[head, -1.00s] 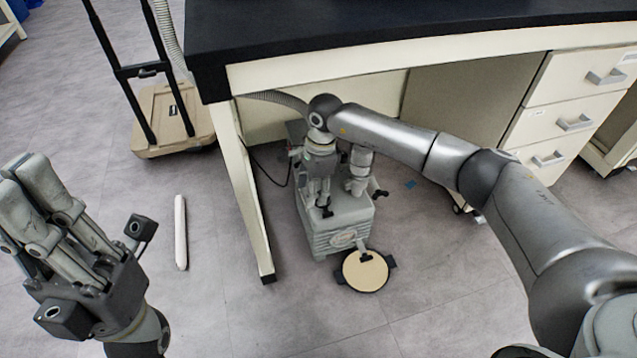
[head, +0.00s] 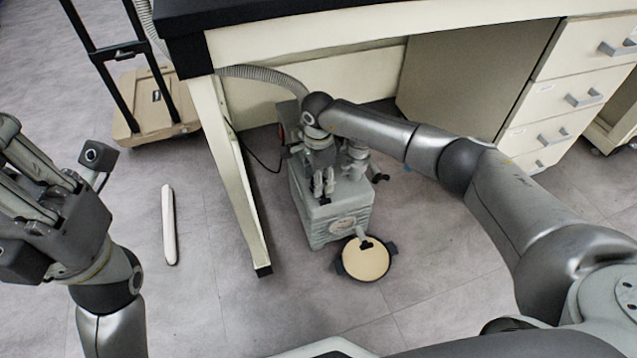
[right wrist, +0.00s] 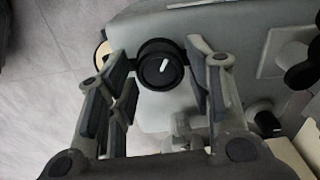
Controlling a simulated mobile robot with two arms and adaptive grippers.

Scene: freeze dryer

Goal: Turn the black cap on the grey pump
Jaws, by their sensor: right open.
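The grey pump (head: 338,222) stands on the floor under the bench. The black cap (right wrist: 160,65) is a round knob with a white line on its face, on the pump's pale grey housing (right wrist: 210,30) in the right wrist view. My right gripper (right wrist: 163,72) is open, pointing down at the pump, with its fingers on either side of the cap; a gap shows on the right, and contact on the left is unclear. In the head view this gripper (head: 324,188) hides the cap. My left gripper (head: 25,165) is away at the left; its fingers overlap.
The bench (head: 330,38) overhangs the pump, with its leg (head: 236,180) on the left and drawers (head: 575,95) on the right. A ribbed hose (head: 262,73) runs behind. A tan disc (head: 366,258) sits in front of the pump. A white bar (head: 169,225) and a cart (head: 155,105) are left.

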